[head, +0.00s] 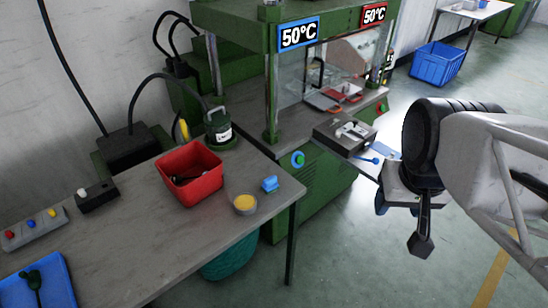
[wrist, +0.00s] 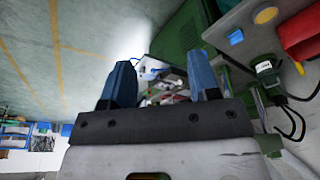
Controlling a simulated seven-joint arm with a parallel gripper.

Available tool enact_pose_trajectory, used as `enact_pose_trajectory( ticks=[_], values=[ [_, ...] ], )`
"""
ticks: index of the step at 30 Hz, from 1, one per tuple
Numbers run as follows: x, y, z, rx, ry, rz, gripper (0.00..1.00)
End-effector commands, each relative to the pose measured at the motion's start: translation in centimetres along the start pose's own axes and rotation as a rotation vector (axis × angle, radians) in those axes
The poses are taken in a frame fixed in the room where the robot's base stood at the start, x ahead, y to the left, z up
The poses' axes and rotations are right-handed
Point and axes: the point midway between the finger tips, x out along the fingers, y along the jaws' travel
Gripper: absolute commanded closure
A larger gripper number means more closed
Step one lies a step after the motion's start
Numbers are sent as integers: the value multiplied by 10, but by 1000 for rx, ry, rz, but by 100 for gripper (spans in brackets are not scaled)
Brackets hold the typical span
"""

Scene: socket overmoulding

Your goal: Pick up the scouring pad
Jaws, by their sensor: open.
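A small blue block (head: 270,183), which looks like the scouring pad, lies near the right corner of the grey worktable. It also shows at the upper right of the wrist view (wrist: 235,36). A round tin with a yellow top (head: 244,204) stands just left of it; the yellow top shows in the wrist view too (wrist: 265,15). My gripper (head: 384,203) is over the floor to the right of the table, well apart from the block. In the wrist view its two blue fingers (wrist: 160,65) are spread with nothing held between them.
A red bin (head: 168,185) stands behind the tin on the worktable (head: 135,245). A green press (head: 325,200) with a tool-covered bed stands behind the table's right end. A blue tray (head: 55,285) and button box (head: 35,230) are at left.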

Motion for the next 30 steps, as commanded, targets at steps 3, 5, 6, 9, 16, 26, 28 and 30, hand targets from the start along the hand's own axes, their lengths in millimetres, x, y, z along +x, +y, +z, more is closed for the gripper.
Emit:
enact_pose_trajectory(
  ticks=[3, 5, 6, 9, 16, 26, 28, 30],
  values=[
    [0, 0, 0, 0, 0, 0, 44],
    [0, 0, 0, 0, 0, 0, 44],
    [0, 0, 0, 0, 0, 0, 38],
    [0, 0, 0, 0, 0, 0, 23],
    [0, 0, 0, 0, 0, 0, 12],
    [2, -3, -10, -18, -6, -3, 12],
    [5, -6, -17, -33, -12, -4, 12],
    [9, -10, -26, -52, -19, -7, 12]
  ],
)
